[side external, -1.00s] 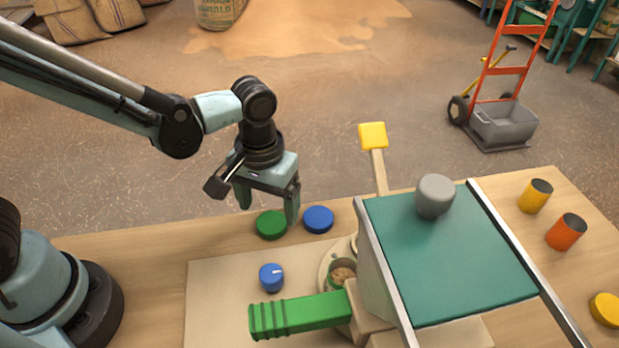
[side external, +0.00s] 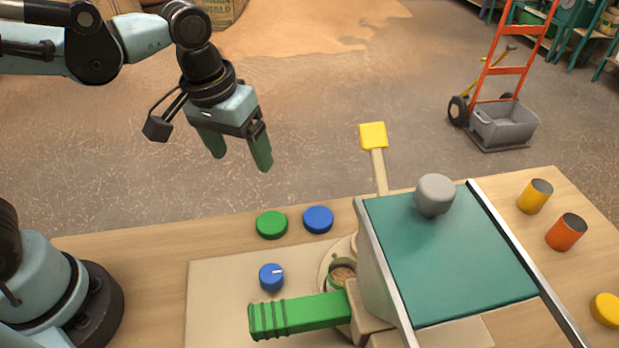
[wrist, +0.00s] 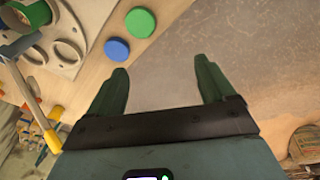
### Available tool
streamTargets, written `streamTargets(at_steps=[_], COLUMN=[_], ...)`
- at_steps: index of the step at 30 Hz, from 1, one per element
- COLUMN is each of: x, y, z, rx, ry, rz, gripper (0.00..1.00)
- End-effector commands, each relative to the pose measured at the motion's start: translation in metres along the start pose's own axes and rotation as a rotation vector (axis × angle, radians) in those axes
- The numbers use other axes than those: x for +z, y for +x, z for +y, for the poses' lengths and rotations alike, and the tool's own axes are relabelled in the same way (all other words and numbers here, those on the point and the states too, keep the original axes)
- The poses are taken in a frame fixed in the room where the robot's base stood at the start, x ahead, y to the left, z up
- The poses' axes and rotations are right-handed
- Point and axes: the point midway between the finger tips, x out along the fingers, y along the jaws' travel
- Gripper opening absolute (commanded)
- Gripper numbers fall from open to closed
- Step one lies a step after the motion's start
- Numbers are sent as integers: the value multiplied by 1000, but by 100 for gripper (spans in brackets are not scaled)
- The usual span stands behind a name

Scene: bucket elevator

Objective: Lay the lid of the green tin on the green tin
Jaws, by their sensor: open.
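The green lid (side external: 272,224) is a flat disc lying on the bench left of the blue lid (side external: 318,219). The green lid also shows in the wrist view (wrist: 140,22), ahead of the fingers. The green tin (side external: 341,275) stands in a round holder, brown stuff inside, its front partly hidden by the machine and the green handle. In the wrist view the green tin (wrist: 34,13) is at the top left corner. My gripper (side external: 240,160) is open and empty, raised in the air above and left of the green lid, touching nothing.
The machine's teal top (side external: 455,255) carries a grey knob (side external: 434,195). A yellow paddle (side external: 373,136) sticks up behind it. Yellow (side external: 535,197) and orange (side external: 566,231) tins stand at the right.

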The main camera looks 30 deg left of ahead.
Motion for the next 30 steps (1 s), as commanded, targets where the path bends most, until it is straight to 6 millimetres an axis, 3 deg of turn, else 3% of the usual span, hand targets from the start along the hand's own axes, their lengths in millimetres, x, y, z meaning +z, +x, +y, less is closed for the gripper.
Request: streamTargets(at_steps=[1,6,12,18,28,30], x=[1,3,6,8,7,7], y=[-3,-9,-11,-11,-11,-11], z=[-16,-57,-90,-100,-100,-100], rx=[13,30,1,-19,-19,-18], ry=[7,71,132,159,160,162], rz=[49,232,393,452,454,452], gripper=[83,83,83,83,83,72])
